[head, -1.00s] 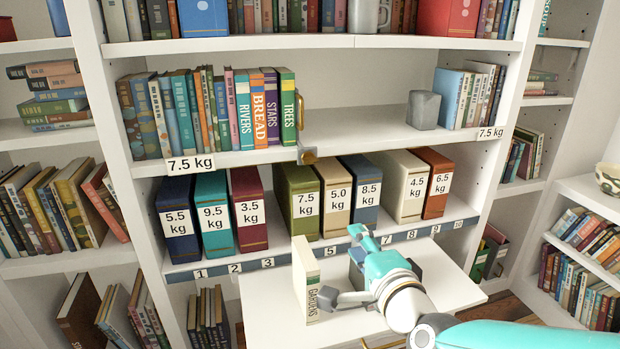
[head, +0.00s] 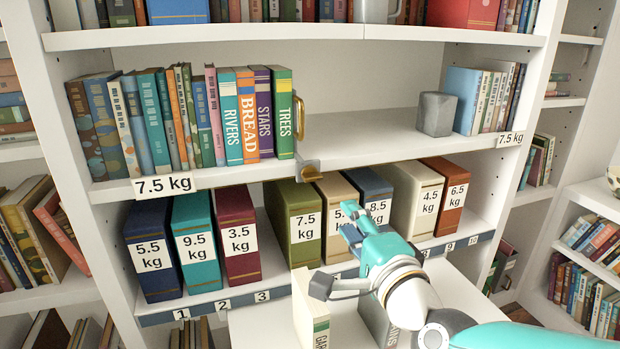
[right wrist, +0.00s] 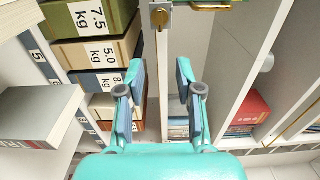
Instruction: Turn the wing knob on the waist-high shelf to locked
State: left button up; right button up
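The brass wing knob (head: 311,172) sits on the front edge of the waist-high shelf (head: 400,144), just below the right end of the upright book row. It also shows at the top of the right wrist view (right wrist: 159,16), and its turn position is too small to tell. My right gripper (head: 364,222) is in front of the 5.0 and 8.5 kg boxes, below and right of the knob and apart from it. In the right wrist view its two fingers (right wrist: 159,88) are spread and empty, with the shelf edge beyond the gap. My left gripper is not in view.
Weight-labelled boxes, such as the olive 7.5 kg one (head: 296,222), line the shelf below. A cream book (head: 304,305) stands on a white panel (head: 260,326) near my right arm. The shelf right of the books is mostly clear.

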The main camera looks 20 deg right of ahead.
aim_at(315, 180)
jog(key=w, duration=1)
jog(key=w+a, duration=0.1)
jog(key=w, duration=0.5)
jog(key=shift+f+p, duration=0.1)
jog(key=shift+p, duration=0.3)
grip_shut()
jog(key=shift+d, duration=0.15)
